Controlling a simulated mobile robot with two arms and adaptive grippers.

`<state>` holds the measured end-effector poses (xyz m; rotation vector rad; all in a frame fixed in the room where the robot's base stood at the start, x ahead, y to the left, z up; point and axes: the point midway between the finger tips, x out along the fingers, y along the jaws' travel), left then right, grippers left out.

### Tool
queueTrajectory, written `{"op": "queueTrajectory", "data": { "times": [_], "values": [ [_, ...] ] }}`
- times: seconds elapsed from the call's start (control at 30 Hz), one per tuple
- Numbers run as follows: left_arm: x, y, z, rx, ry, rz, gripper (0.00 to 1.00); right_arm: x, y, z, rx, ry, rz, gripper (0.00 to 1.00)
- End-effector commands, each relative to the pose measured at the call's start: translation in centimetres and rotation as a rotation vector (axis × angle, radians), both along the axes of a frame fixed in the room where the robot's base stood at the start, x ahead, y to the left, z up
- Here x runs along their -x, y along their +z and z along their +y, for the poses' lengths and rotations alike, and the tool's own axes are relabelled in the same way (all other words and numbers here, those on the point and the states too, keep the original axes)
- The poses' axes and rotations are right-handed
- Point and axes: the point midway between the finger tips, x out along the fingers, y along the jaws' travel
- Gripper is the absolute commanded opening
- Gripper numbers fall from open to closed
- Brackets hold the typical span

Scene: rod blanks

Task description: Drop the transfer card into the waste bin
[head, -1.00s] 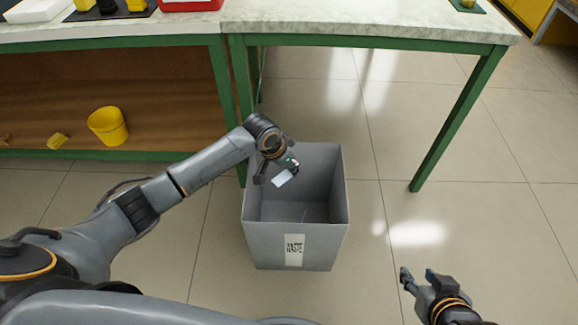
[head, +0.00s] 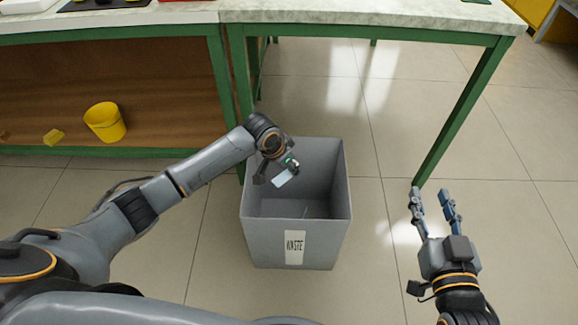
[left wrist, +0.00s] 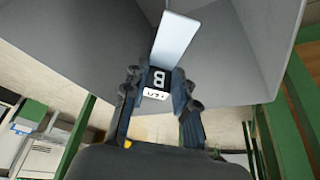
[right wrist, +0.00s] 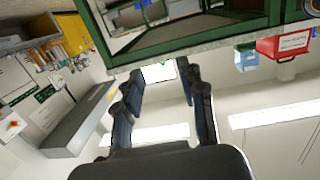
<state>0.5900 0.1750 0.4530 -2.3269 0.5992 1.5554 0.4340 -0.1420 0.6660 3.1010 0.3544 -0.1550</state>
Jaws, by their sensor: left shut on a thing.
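The transfer card (head: 283,178) is a small white card with a dark end. In the left wrist view the card (left wrist: 172,50) shows a dark block marked "B" between the fingers. My left gripper (head: 281,168) is shut on it and holds it at the upper left of the bin's opening. The waste bin (head: 295,240) is a grey open-topped box with a white "WASTE" label, standing on the floor. My right gripper (head: 434,198) is open and empty, to the right of the bin; its spread fingers also show in the right wrist view (right wrist: 160,95).
A pale-topped table with green legs (head: 370,15) stands behind the bin. At left, a wooden shelf (head: 170,115) under another worktop holds a yellow bucket (head: 105,122) and a small yellow piece (head: 53,137). The tiled floor to the right is clear.

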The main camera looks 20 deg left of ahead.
Motion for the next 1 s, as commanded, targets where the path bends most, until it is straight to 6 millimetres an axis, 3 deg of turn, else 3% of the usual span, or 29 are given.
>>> {"op": "queueTrajectory", "data": {
  "times": [0.2, 0.53, 0.57, 0.67, 1.0],
  "values": [
    [0.0, -0.3, 0.0, 0.0, 0.0, 0.0, 0.06, -0.2, 1.3, 0.3, -0.018, 0.005, -0.071, 0.4],
    [0.0, -0.3, 0.0, 0.0, 0.0, -0.001, 0.06, -0.2, 1.5, 0.3, -0.02, 0.005, -0.081, 0.4],
    [0.0, -0.3, 0.0, 0.0, 0.0, 0.0, 0.33, -0.2, 1.5, 0.3, -0.021, 0.005, -0.08, 0.4],
    [0.0, -0.3, 0.0, 0.0, 0.0, -0.001, 0.54, -0.2, 1.5, 0.3, -0.021, 0.005, -0.08, 0.4],
    [0.0, -0.1, 0.0, 0.0, 0.0, -0.001, 0.54, -0.2, 1.5, 0.3, -0.02, 0.005, -0.08, 0.4]
  ]
}}
